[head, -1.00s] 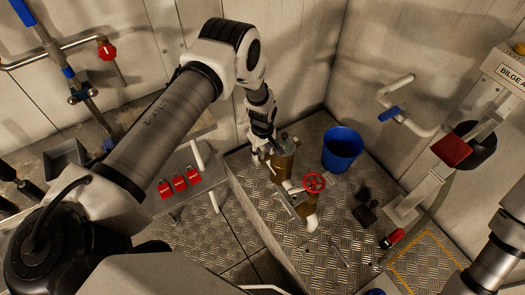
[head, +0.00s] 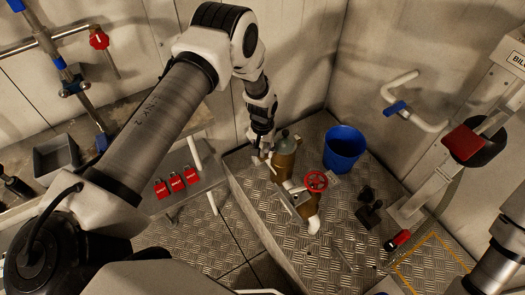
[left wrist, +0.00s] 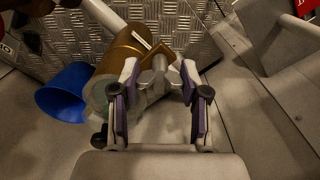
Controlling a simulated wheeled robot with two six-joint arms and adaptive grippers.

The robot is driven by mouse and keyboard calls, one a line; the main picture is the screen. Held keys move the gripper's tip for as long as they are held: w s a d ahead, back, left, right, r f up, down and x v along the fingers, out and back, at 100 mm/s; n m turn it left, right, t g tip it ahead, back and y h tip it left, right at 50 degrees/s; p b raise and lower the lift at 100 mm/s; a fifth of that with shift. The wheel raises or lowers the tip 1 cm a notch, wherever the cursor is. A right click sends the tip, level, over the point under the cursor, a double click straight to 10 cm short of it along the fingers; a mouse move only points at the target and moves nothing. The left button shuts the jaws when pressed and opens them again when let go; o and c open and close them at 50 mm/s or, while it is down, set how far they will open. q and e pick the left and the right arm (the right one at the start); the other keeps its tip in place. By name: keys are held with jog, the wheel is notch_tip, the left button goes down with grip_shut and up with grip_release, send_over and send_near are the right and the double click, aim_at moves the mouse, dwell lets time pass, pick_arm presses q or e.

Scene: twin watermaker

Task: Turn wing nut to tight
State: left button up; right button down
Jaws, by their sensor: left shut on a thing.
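The wing nut (left wrist: 158,78) is a grey, winged piece beside a bronze-coloured cylindrical housing (left wrist: 122,52) in the left wrist view. My left gripper (left wrist: 158,84) has a finger on either side of the wing nut and is shut on it. In the head view my left gripper (head: 263,160) is at the left side of the housing (head: 284,163), and the wing nut is too small and covered to make out. The nut's tightness cannot be told. My right arm shows at the lower right edge of the head view, but its gripper is out of view.
A red handwheel (head: 316,181) on a pipe stands just in front of the housing. A blue bucket (head: 343,150) stands to its right. A red-handled tool (head: 397,240) lies on the tread-plate floor.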

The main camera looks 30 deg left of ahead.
aim_at(262, 151)
pick_arm(q)
jog(key=m+b, duration=0.1)
jog(key=m, duration=0.3)
jog(key=shift+f+m, duration=0.1)
jog(key=shift+m, duration=0.2)
jog(key=shift+m+b, duration=0.7)
jog(key=shift+m, duration=1.3)
jog(key=o, duration=1.2)
jog(key=shift+c, duration=0.2)
notch_tip(262, 151, up, 12)
